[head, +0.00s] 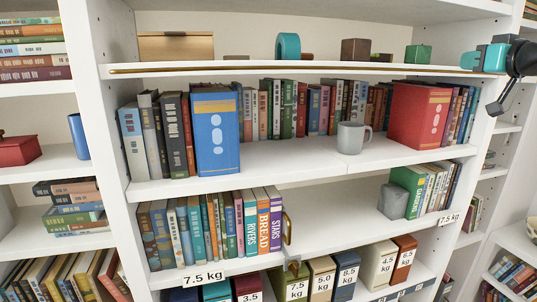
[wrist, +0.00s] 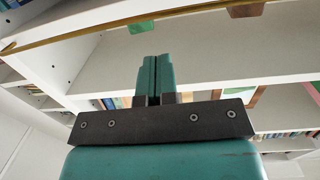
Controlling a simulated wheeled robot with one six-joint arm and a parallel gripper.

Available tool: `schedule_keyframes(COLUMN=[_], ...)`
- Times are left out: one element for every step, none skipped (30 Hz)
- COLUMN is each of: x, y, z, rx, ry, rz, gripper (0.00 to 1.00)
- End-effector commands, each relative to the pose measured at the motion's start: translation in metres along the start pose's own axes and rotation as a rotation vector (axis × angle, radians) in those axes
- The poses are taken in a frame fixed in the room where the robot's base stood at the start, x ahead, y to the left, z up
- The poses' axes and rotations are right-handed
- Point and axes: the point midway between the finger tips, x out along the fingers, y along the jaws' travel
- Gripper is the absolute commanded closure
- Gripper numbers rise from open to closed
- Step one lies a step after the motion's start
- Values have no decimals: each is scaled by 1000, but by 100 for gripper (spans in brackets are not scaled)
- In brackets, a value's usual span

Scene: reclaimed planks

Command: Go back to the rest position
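My gripper (wrist: 157,78) shows in the wrist view as two teal fingers side by side, with only a thin dark line between them. They are shut and nothing shows between them. A dark bar with screws crosses the gripper's teal body below them. In the head view my gripper (head: 468,61) is at the upper right, in front of the right end of the brass rail (head: 300,68). Its fingertips are small there, and the gap to the rail cannot be told.
A white bookcase (head: 115,120) fills the view. A grey mug (head: 352,137) stands between a blue box (head: 215,135) and a red box (head: 420,115). A grey block (head: 393,201) sits lower right beside books. Labelled weights (head: 297,287) line the bottom shelf. Shelf edges and uprights surround my gripper.

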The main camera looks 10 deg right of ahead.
Motion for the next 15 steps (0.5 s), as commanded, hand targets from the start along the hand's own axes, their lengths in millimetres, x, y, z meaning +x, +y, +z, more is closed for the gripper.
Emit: schedule_keyframes(x=[1, 3, 5, 7, 10, 13, 16, 18, 21, 23, 25, 27, 28, 29, 30], y=[-4, -9, -16, -21, -28, -37, -46, -54, -67, -76, -86, -101, -113, -126, -145], z=[5, 8, 12, 14, 19, 24, 28, 33, 40, 45, 51, 60, 66, 74, 85], rx=[5, 9, 13, 16, 21, 26, 30, 34, 39, 44, 49, 54, 59, 63, 67], ry=[-12, -23, -36, -46, -59, -76, -91, -106, -130, -147, -167, -195, -217, -242, -279], rz=[-5, -12, -22, -29, -40, -54, -67, -78, -97, -110, -126, -146, -163, -182, -208], gripper=[100, 100, 100, 100, 100, 100, 100, 100, 100, 100, 100, 100, 100, 100, 100])
